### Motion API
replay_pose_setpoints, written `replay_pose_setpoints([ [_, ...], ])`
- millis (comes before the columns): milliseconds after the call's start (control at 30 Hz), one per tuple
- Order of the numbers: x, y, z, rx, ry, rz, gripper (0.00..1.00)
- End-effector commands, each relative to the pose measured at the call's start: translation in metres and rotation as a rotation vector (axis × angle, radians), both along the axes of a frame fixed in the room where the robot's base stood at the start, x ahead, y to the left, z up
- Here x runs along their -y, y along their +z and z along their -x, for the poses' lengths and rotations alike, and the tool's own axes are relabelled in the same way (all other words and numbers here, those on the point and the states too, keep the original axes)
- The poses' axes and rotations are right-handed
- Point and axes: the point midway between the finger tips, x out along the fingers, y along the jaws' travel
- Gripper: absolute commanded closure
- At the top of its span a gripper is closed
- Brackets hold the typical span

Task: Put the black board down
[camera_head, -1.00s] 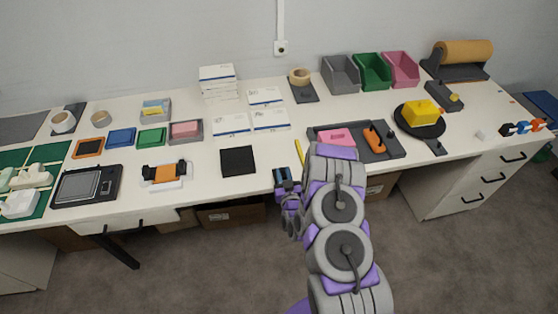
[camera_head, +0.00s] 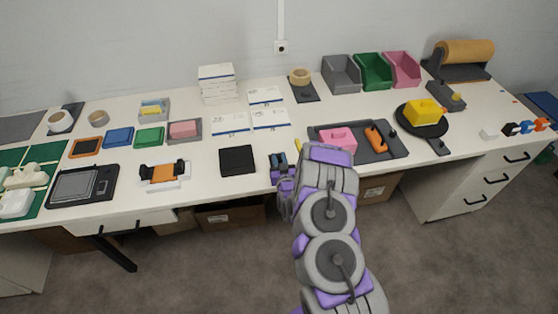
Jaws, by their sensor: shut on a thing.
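A flat black square board (camera_head: 237,161) lies near the front edge of the table, left of my arm. White table shows between it and my gripper. My gripper (camera_head: 279,161) is at the table's front edge, just right of the board. It is shut on a small dark thing. Its fingers and wrist hide most of that thing, so I cannot tell its shape or whether it touches the table.
A dark tray (camera_head: 386,149) holding a pink block (camera_head: 337,139) and an orange piece (camera_head: 375,140) lies to the right. An orange-and-black item on a white base (camera_head: 164,174) lies left. White boxes (camera_head: 268,118) stand behind. A yellow stick (camera_head: 298,145) lies close by.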

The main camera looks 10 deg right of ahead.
Motion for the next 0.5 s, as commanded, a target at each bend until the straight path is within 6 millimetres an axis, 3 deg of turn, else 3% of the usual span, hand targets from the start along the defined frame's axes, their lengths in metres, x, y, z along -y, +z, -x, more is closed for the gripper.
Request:
replay_pose_setpoints([
  [267, 0.0, 0.0004, 0.0001, 0.001, 0.0, 0.0, 0.5],
  [500, 0.0, 0.0005, 0.0005, 0.001, 0.0, 0.0, 0.49],
])
